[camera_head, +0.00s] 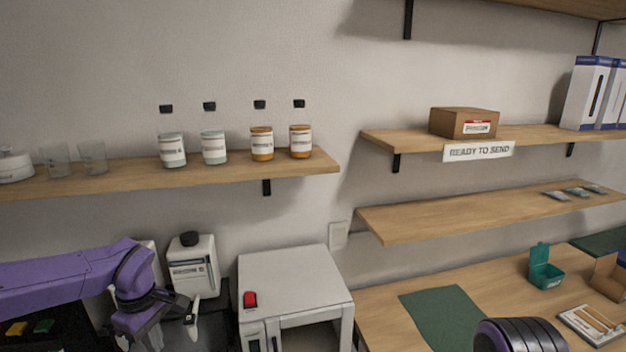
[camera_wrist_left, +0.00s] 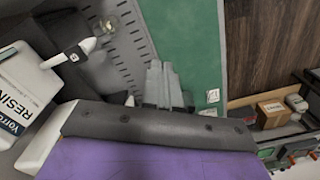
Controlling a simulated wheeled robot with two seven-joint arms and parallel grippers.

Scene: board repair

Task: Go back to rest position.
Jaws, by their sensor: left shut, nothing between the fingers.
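My left arm, purple with dark joints, comes in from the left in the head view. Its gripper (camera_head: 140,326) hangs low beside the white resin dispenser (camera_head: 193,265), partly cut off by the bottom edge. In the left wrist view the gripper fingers (camera_wrist_left: 163,86) are together, with nothing held between them. The dispenser also shows there at the left (camera_wrist_left: 35,85), with its pale nozzle. Of my right arm only a dark ribbed link shows at the bottom right of the head view; its gripper is out of view.
A white box-shaped machine (camera_head: 290,283) with a red button stands right of the dispenser. A shelf (camera_head: 235,176) with several bottles hangs above.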

